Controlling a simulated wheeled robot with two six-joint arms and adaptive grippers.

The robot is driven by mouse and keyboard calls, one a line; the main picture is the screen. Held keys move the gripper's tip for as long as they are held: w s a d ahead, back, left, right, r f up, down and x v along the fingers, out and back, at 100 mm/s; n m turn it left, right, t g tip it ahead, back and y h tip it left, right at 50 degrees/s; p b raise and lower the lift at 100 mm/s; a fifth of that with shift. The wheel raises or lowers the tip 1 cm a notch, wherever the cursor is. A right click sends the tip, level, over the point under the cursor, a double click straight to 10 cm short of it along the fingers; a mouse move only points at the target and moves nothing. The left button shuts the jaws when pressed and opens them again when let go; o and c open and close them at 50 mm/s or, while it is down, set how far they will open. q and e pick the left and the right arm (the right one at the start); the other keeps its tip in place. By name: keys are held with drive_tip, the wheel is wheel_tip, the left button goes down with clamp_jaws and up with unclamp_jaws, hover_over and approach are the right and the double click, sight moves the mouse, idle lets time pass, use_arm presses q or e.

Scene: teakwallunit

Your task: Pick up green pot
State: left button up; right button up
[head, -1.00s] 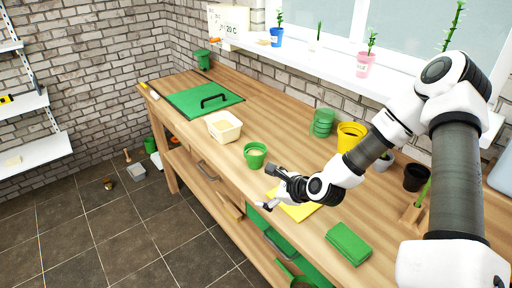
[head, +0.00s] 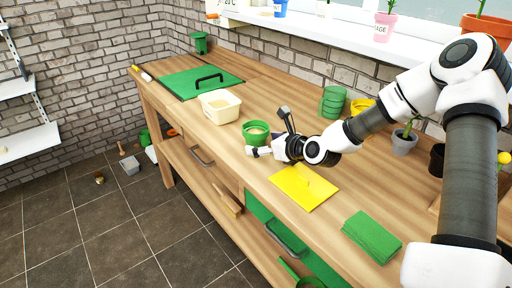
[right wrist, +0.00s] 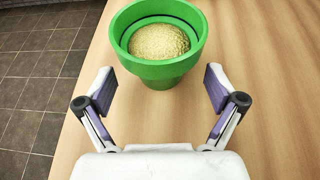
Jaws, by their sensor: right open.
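The green pot (head: 255,134) stands upright on the wooden bench, near its front edge. It holds a pale golden filling. In the right wrist view the green pot (right wrist: 158,70) is just ahead of the fingers, centred between them. My right gripper (head: 268,132) is open beside the pot in the head view. In the right wrist view my right gripper (right wrist: 160,90) has its two fingers spread wide, one to each side, with nothing between them but the pot's lower part a little beyond. My left gripper is not in view.
A cream tub (head: 219,106) stands left of the pot. A yellow sheet (head: 303,187) and a green stack (head: 371,236) lie to the right. Stacked green pots (head: 332,101) stand behind. A green board (head: 201,82) with a black handle lies farther left.

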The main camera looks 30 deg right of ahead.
drive_tip(key=shift+w+a+f+b, duration=0.1)
drive_tip(key=shift+w+f+b, duration=0.35)
drive_tip(key=shift+w+f, duration=0.3)
drive_tip(key=shift+w, duration=0.35)
drive_tip(key=shift+w+r, duration=0.1)
drive_tip(key=shift+r, duration=0.1)
drive_tip(key=shift+s+r, duration=0.1)
drive_tip(key=shift+s, duration=0.1)
drive_tip(key=c, duration=1.3)
drive_tip(key=shift+c, duration=0.2)
